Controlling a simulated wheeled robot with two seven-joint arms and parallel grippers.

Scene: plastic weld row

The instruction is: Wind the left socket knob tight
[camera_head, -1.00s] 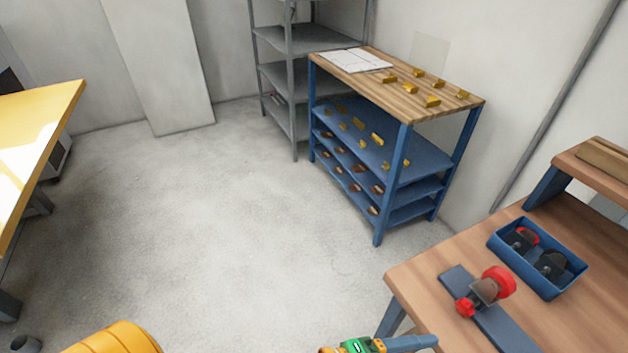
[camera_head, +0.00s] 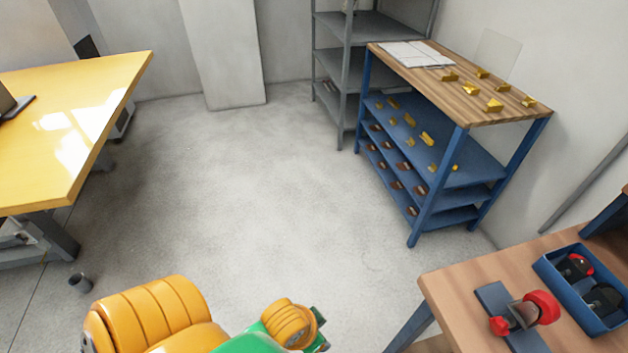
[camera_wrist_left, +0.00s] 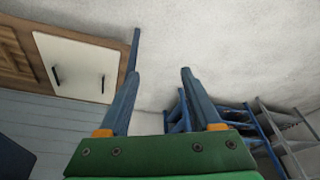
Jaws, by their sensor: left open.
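On the wooden bench (camera_head: 460,290) at the lower right of the head view, a fixture with a large red knob (camera_head: 542,307) and a smaller red knob (camera_head: 498,326) stands on a grey-blue strip (camera_head: 494,298). I cannot tell which of these, if any, is the left socket knob, or how tight it is. My left arm shows at the bottom of the head view, left of the bench, with its fingers out of frame there. In the left wrist view my left gripper (camera_wrist_left: 160,75) is open and empty, its two blue fingers apart. My right gripper is in neither view.
A blue bin (camera_head: 570,290) with black and red parts sits on the bench. A blue shelf rack (camera_head: 420,227) with a wooden top stands behind, by grey shelving (camera_head: 345,80). A yellow table (camera_head: 80,125) is at left. Open floor (camera_head: 240,180) lies between.

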